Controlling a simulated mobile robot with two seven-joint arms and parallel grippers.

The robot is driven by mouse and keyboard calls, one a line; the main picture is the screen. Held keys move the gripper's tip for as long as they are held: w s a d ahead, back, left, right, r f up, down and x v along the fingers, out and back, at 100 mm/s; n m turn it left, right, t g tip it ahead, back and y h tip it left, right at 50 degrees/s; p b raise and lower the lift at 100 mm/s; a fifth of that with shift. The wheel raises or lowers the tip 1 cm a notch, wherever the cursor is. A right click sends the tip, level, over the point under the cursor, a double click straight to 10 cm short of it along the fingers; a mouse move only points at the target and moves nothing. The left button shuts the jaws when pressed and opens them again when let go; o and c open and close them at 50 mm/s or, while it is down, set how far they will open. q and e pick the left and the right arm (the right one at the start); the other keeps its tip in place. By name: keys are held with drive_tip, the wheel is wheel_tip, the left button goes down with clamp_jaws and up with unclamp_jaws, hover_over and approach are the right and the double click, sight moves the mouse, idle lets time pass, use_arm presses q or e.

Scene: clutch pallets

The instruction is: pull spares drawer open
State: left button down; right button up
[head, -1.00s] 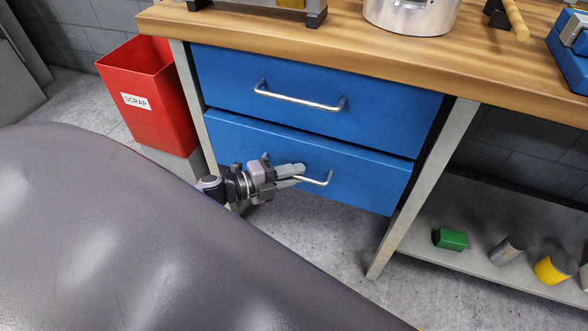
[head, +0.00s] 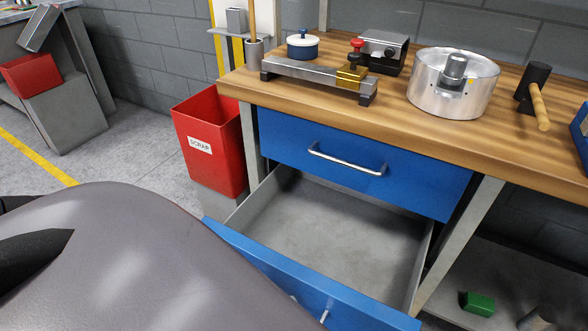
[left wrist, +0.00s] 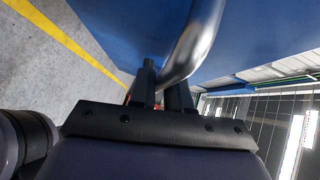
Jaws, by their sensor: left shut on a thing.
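The lower blue drawer (head: 285,273) under the bench is pulled well out, and its bare grey inside shows no contents. No label shows on it. Part of its metal bar handle (head: 324,311) shows at the bottom of the head view. My left gripper (left wrist: 163,85) is shut on this handle (left wrist: 196,38) in the left wrist view; my body hides the gripper in the head view. The upper blue drawer (head: 280,143) is closed. My right gripper is in neither view.
A red scrap bin (head: 207,165) stands left of the drawers. The wooden bench top (head: 395,125) carries a metal housing (head: 430,90), a mallet (head: 537,95) and a fixture (head: 315,76). A green block (head: 478,303) lies on the lower shelf at right.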

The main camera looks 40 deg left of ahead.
use_arm(q)
drive_tip(key=shift+s+d, duration=0.15)
drive_tip(key=shift+s, duration=0.45)
drive_tip(key=c, duration=1.2)
unclamp_jaws()
drive_tip(key=shift+v, duration=3.6)
